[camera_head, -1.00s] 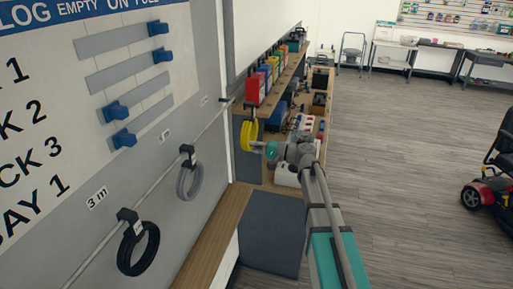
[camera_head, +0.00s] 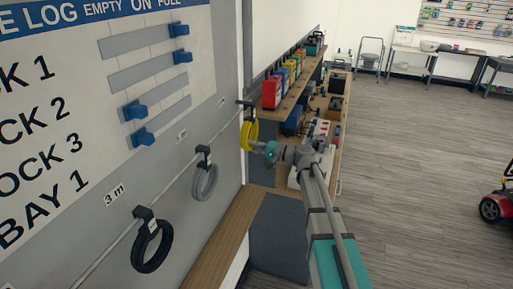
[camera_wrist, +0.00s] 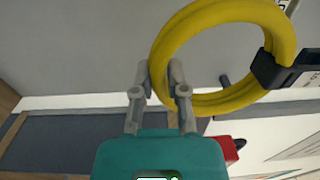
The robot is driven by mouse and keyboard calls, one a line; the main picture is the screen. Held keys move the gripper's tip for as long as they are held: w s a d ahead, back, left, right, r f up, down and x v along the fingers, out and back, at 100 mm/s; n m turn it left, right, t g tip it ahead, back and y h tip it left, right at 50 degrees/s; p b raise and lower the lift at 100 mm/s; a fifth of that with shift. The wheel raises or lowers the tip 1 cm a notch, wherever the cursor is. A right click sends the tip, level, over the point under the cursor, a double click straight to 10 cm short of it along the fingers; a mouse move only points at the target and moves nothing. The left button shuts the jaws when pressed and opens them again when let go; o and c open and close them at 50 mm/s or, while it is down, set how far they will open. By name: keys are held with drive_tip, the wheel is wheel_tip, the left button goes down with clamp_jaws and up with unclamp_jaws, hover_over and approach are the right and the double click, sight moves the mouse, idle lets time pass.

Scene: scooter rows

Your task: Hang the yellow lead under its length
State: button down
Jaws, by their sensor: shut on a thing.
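The yellow lead (camera_head: 246,136) is a coiled ring at the far end of the wall rail, just under a dark hanger (camera_head: 247,104). In the wrist view the coil (camera_wrist: 226,101) has a black clip (camera_wrist: 270,70) with a white tag. My gripper (camera_head: 257,147) is shut on the coil, its fingers (camera_wrist: 162,82) on either side of the strand. I cannot tell whether the clip touches the hanger. A grey lead (camera_head: 194,190) and a black lead (camera_head: 135,255) hang nearer along the rail, below length labels; the nearest label reads "3 m" (camera_head: 115,194).
A shelf with coloured boxes (camera_head: 271,93) stands just right of the yellow lead, above a cluttered bench (camera_head: 335,135). A wooden ledge (camera_head: 215,250) runs below the rail. Open floor (camera_head: 420,160) lies to the right, with a red scooter (camera_head: 497,207) at the edge.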

drive_tip(key=shift+w+a+f+b, duration=0.2)
drive_tip(key=shift+a+f+b, duration=0.15)
drive_tip(key=shift+a, duration=0.25)
drive_tip(key=shift+w+a+f+b, duration=0.25)
drive_tip(key=shift+a+f+b, duration=0.1)
drive_tip(key=shift+a, duration=0.2)
drive_tip(key=shift+w+a+f+b, duration=0.2)
drive_tip(key=shift+a+f+b, duration=0.15)
drive_tip(key=shift+a, duration=0.25)
drive_tip(key=c, duration=0.6)
unclamp_jaws()
drive_tip(key=v, duration=0.7)
drive_tip(key=shift+d+r, duration=0.1)
drive_tip(key=shift+d, duration=0.15)
